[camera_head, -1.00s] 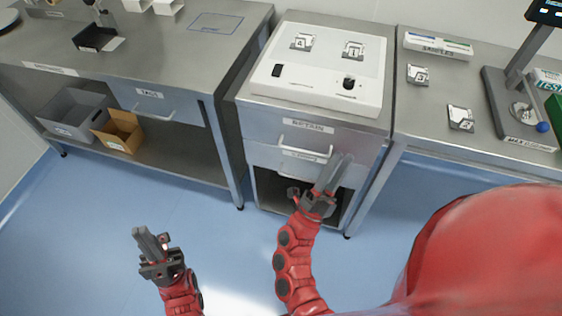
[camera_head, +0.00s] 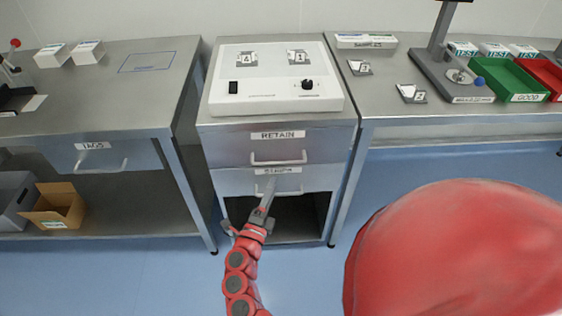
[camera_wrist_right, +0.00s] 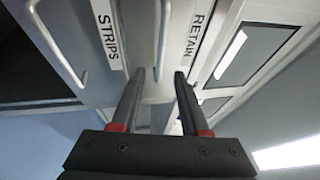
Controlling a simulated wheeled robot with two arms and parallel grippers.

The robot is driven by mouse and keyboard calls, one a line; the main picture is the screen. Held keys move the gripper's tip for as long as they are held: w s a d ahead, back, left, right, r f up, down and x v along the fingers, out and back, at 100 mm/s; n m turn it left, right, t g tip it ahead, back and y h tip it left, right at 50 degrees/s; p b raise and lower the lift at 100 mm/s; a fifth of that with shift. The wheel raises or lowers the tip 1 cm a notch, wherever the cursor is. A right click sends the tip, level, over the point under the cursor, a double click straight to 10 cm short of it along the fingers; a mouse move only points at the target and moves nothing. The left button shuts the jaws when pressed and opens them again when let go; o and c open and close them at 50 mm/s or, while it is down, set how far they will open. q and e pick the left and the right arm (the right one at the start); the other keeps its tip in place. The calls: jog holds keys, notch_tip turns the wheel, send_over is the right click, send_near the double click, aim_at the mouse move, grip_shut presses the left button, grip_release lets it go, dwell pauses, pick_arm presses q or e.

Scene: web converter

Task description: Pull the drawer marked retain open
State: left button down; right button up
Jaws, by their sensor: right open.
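The drawer marked RETAIN (camera_head: 228,150) is the upper drawer of the middle cabinet and looks shut. Its bar handle (camera_head: 278,162) is below the label. My right gripper (camera_head: 270,187) is in front of the lower STRIPS drawer (camera_head: 322,180), hiding part of that drawer's handle. In the right wrist view, my right gripper (camera_wrist_right: 158,73) is open with nothing between its fingers. The RETAIN handle (camera_wrist_right: 163,42) shows beyond the fingertips, roughly in line with the gap, and looks apart from them. My left gripper is out of view.
A white device (camera_head: 270,97) stands on the cabinet. An open shelf space (camera_head: 290,220) lies below the drawers. A bench with a TAGS drawer (camera_head: 125,155) is at left. A bench with a green bin (camera_head: 510,80) is at right. Blue floor is free in front.

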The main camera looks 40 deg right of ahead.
aim_at(282, 163)
jog(key=p+x, duration=0.1)
jog(key=x, duration=0.8)
jog(key=shift+w+d, duration=0.15)
jog(key=shift+d, duration=0.1)
grip_shut()
dwell(0.9)
